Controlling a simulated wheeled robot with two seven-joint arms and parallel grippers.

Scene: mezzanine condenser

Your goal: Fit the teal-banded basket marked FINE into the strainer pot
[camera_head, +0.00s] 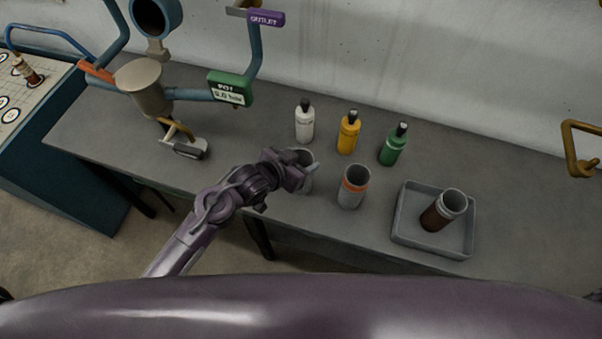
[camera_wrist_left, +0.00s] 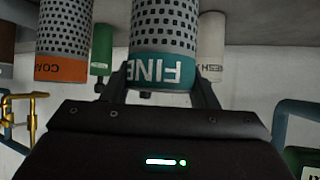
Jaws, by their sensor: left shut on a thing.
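The FINE basket, a perforated grey cylinder with a teal band (camera_wrist_left: 162,70), is between my left gripper's fingers in the left wrist view. In the head view its grey top (camera_head: 306,157) shows behind my left gripper (camera_head: 302,172), which is shut on it near the bench's front edge. Much of the basket is hidden there. At the back left are a beige vessel with a flat top (camera_head: 145,80) and, above it, a blue cylinder with a dark open mouth (camera_head: 156,15); I cannot tell which is the strainer pot. My right gripper is not in view.
An orange-banded basket (camera_head: 353,188) stands just right of my gripper. White (camera_head: 304,124), yellow (camera_head: 348,134) and green (camera_head: 393,146) bottles stand behind. A grey tray (camera_head: 402,236) holds a brown-banded basket (camera_head: 442,213).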

